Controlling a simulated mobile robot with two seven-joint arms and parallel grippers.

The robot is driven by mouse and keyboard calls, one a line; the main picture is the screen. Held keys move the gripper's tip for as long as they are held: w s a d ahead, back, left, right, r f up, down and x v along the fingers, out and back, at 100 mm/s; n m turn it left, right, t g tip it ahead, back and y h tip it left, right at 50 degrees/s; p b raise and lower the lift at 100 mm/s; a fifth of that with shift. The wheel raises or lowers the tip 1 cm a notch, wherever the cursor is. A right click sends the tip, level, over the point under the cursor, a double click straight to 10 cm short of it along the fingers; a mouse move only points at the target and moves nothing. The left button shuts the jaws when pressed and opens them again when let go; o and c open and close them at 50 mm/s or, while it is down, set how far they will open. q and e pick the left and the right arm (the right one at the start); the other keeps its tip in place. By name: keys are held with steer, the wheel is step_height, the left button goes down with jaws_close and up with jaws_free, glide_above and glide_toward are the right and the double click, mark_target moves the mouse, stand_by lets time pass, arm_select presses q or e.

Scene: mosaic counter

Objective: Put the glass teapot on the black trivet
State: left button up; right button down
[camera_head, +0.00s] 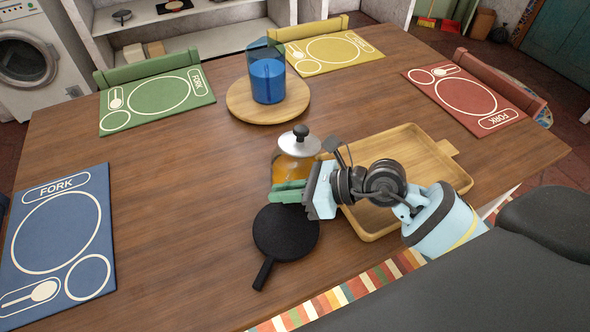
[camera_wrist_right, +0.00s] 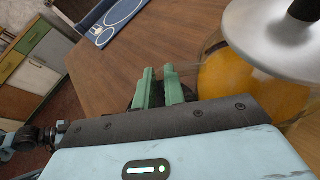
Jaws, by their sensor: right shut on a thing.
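The glass teapot (camera_head: 293,168) holds amber liquid and has a silver lid with a black knob. It is upright, just beyond the far edge of the black trivet (camera_head: 287,232). Whether its base touches the table is hidden behind my fingers. The trivet is a round black disc with a short handle, flat on the table and empty. My right gripper (camera_head: 290,192) has green fingers shut on the teapot at its near side; the gripped part is hard to see. In the right wrist view the teapot (camera_wrist_right: 255,82) is close beside the fingers (camera_wrist_right: 164,90). My left gripper is not in view.
A wooden tray (camera_head: 452,180) lies right of the teapot, under my right arm. A blue-filled pitcher (camera_head: 267,80) stands on a round wooden board (camera_head: 238,103) behind. Blue (camera_head: 60,235), green (camera_head: 150,103), yellow (camera_head: 330,52) and red (camera_head: 465,95) placemats lie around. The table left of the trivet is clear.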

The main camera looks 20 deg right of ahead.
mark_target(284, 183)
stand_by(0.5)
steer(key=shift+r, duration=0.15)
steer(key=shift+r, duration=0.1)
steer(key=shift+r, duration=1.3)
arm_select(q)
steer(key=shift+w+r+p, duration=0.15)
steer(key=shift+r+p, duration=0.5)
steer(key=shift+p, duration=0.05)
arm_select(e)
steer(key=s+a+r, duration=0.1)
steer(key=s+a, duration=0.3)
steer(key=s, duration=0.3)
steer(key=s+a+r, duration=0.1)
steer(key=s+a, duration=0.2)
steer(key=s, duration=0.4)
steer(key=shift+a, duration=0.35)
steer(key=shift+r, duration=0.15)
